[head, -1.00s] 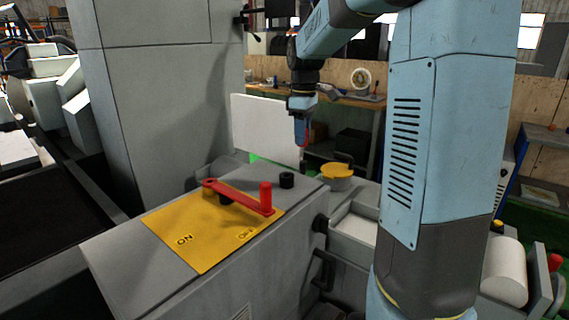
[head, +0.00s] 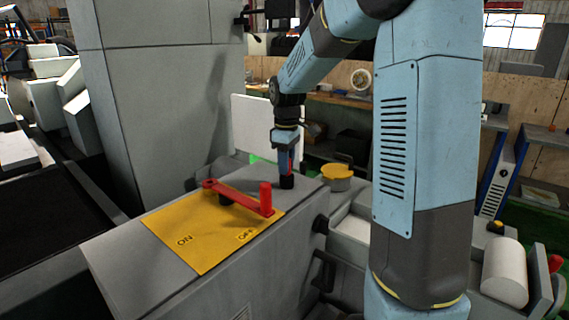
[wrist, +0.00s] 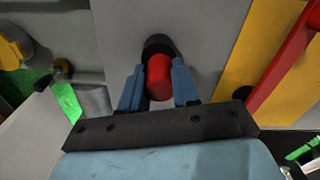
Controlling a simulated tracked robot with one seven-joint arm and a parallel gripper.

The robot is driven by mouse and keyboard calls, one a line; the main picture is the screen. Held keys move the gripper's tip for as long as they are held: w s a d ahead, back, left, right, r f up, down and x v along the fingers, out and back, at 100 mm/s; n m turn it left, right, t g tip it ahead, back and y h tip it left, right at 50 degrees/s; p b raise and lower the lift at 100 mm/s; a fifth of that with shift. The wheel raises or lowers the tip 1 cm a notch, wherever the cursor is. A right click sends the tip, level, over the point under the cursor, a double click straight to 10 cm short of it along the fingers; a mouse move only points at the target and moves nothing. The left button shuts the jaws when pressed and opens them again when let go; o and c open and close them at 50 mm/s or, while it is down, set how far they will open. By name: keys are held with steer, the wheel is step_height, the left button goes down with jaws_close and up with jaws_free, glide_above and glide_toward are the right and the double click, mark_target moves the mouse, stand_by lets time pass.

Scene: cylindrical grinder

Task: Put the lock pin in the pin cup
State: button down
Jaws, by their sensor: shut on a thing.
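The red lock pin (wrist: 159,77) is held between the two blue fingers of my gripper (wrist: 158,88) in the wrist view. The black pin cup (wrist: 157,43) shows just beyond it, with the pin overlapping its near rim. In the head view my gripper (head: 287,162) points down directly above the pin cup (head: 287,182), which stands on the grey cabinet top. The fingertips are very close to the cup. The pin's lower end is hidden, so I cannot tell whether it is inside the cup.
A yellow ON/OFF plate (head: 205,235) with a red lever (head: 235,195) lies left of the cup; its upright red knob (head: 265,199) is close by. A yellow-topped round part (head: 337,171) stands to the right. A tall grey machine column (head: 165,90) rises behind left.

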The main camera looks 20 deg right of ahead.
steer(key=c, duration=0.8)
jaws_free()
steer(key=shift+f, duration=0.1)
step_height(320, 180, up, 11)
steer(key=shift+r, duration=0.15)
steer(key=s+r+m+t, duration=0.25)
steer(key=s+m, duration=0.25)
steer(key=s, duration=1)
steer(key=s+f+m+t, duration=0.1)
steer(key=s, duration=0.3)
steer(key=s+f+m+t, duration=0.1)
steer(key=s+m, duration=0.1)
steer(key=s, duration=0.3)
steer(key=s+f+m+t, duration=0.1)
steer(key=s+f, duration=0.1)
steer(key=s, duration=0.3)
steer(key=shift+a+f+m, duration=0.1)
steer(key=shift+m, duration=0.3)
